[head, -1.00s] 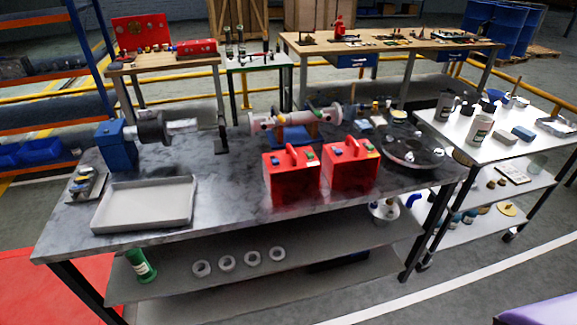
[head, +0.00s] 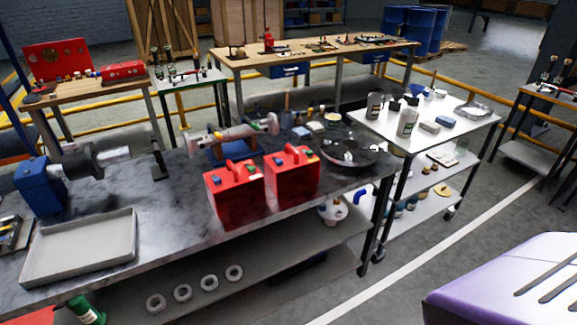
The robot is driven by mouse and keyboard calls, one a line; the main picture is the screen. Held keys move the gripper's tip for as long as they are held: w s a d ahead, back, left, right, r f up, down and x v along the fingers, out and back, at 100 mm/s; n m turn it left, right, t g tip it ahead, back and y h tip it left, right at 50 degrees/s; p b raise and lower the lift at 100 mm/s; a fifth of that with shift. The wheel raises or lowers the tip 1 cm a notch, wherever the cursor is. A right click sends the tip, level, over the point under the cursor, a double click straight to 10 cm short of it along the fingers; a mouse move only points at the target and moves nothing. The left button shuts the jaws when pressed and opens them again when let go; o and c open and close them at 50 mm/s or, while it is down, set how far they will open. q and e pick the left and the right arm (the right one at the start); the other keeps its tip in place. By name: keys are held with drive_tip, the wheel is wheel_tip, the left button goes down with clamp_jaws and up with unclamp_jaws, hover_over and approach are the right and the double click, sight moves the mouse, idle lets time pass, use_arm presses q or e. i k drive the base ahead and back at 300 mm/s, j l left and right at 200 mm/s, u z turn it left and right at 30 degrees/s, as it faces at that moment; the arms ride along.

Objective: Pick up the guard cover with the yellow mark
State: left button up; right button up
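Two red box-shaped covers with top handles stand side by side on the grey marbled bench. The left red cover (head: 236,200) and the right red cover (head: 292,180) each carry small coloured marks near the top. A yellowish mark seems to show on the right cover, but the marks are too small to be sure. Neither of my grippers is in view.
A grey tray (head: 80,247) lies at the bench's left, near a blue motor-like unit (head: 40,188). A dark round tray (head: 348,152) is right of the covers. A white-topped cart (head: 470,119) stands beyond. A purple slotted surface (head: 480,290) fills the lower right; open floor lies between.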

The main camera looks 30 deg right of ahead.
sight(295, 160)
drive_tip(key=i+l, duration=0.15)
drive_tip(key=i, duration=0.3)
drive_tip(key=i+l+z, duration=0.1)
drive_tip(key=i+z, duration=0.2)
drive_tip(key=z, duration=0.15)
drive_tip(key=i+z, duration=0.45)
drive_tip(key=k+j, duration=0.05)
drive_tip(key=k, duration=0.1)
